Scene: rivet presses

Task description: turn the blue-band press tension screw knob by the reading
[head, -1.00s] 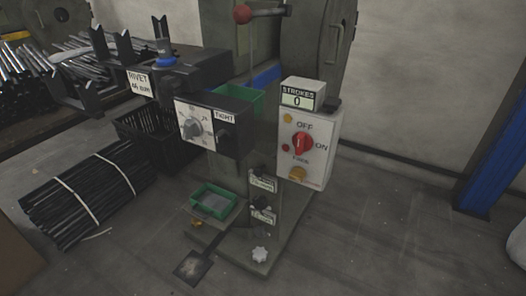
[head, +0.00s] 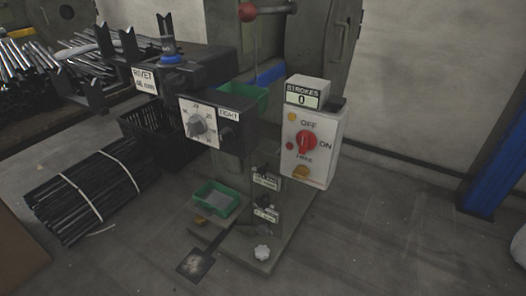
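One rivet press (head: 237,165) stands in the middle of the head view. A blue band (head: 171,58) sits on its upper left part, above a label reading RIVET. A dark box on its front carries a grey dial knob (head: 196,125) on a numbered white scale; the reading is too small to tell. Beside it, under a label TIGHT, is a small black knob (head: 227,133). Which of these is the tension screw knob I cannot tell for sure. A white star-shaped knob (head: 262,253) sits low on the base. Neither gripper is in view.
A white control box (head: 312,150) has a red switch, OFF and ON marks, and a STROKES counter (head: 303,98) reading 0. A green tray (head: 217,199) stands low in front. Bundled black rods (head: 85,190) lie left. A blue post (head: 495,155) stands right; floor between is clear.

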